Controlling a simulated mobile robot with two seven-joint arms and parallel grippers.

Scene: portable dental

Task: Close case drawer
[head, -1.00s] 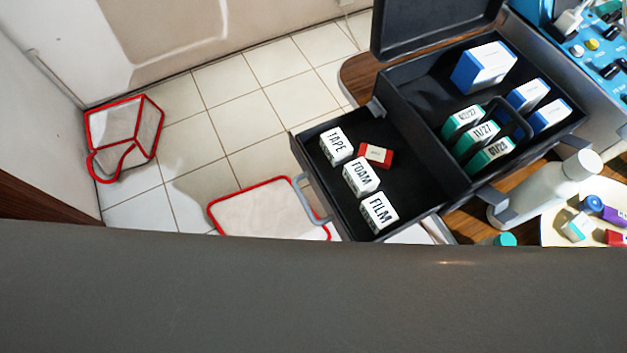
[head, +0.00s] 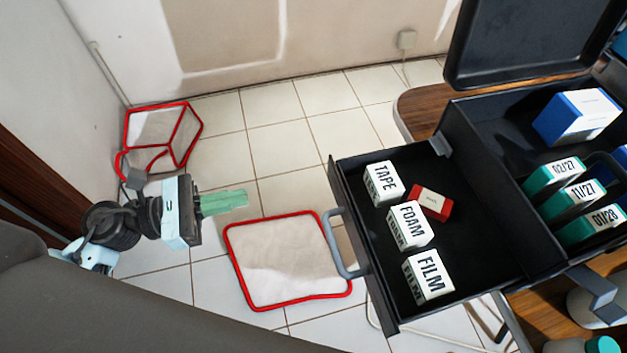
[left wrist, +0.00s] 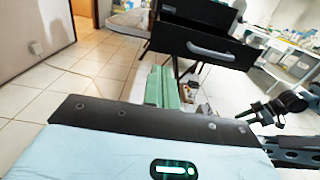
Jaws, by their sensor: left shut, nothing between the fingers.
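The case drawer (head: 467,262) is pulled out of the black case (head: 491,113) toward the left of the head view. Its grey handle (head: 343,246) is on its left face. In the drawer lie white boxes marked TAPE (head: 384,183), FOAM (head: 408,226) and FILM (head: 429,276), and a small red box (head: 431,202). My left gripper (head: 246,198) has green fingers, is shut and empty, and points right, apart from the handle. In the left wrist view the fingers (left wrist: 162,87) point toward the drawer front (left wrist: 203,47).
The case lid (head: 520,40) stands open. Blue-and-white and green-and-white boxes (head: 577,115) stand in the case, which is on a wooden table (head: 424,112). Red-edged white pieces (head: 285,262) lie on the tiled floor, below and behind my gripper. A white bottle is partly visible at lower right.

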